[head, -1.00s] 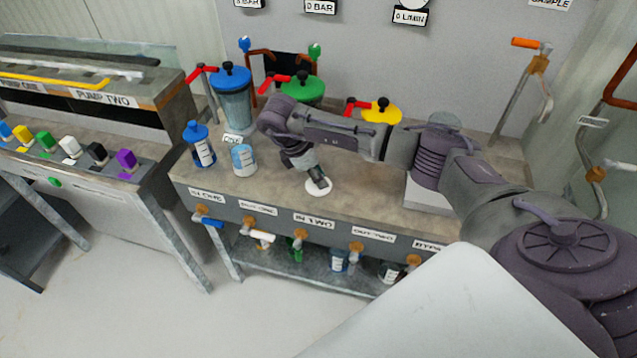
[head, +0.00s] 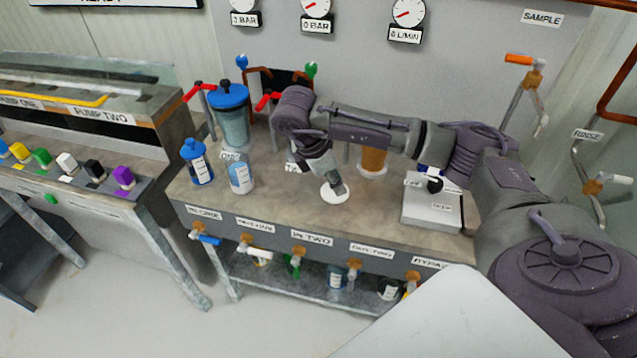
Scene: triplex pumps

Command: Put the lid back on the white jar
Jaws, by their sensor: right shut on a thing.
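The white lid (head: 335,193) is a flat white disc at the tip of my right gripper (head: 333,183). The gripper is shut on it and points down over the front middle of the bench. I cannot tell whether the lid touches the bench top or hangs just above it. An open jar (head: 242,177) with a pale label stands to the left, apart from the lid; it looks like the white jar. A blue-capped bottle (head: 198,163) stands just left of it. My left gripper is not in view.
A tall tank with a blue lid (head: 229,96) and a red handle stands behind the jar. My right arm hides much of the back bench. A pale box (head: 432,212) with a black knob stands at right. Valves line the bench front. Bench between jar and lid is clear.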

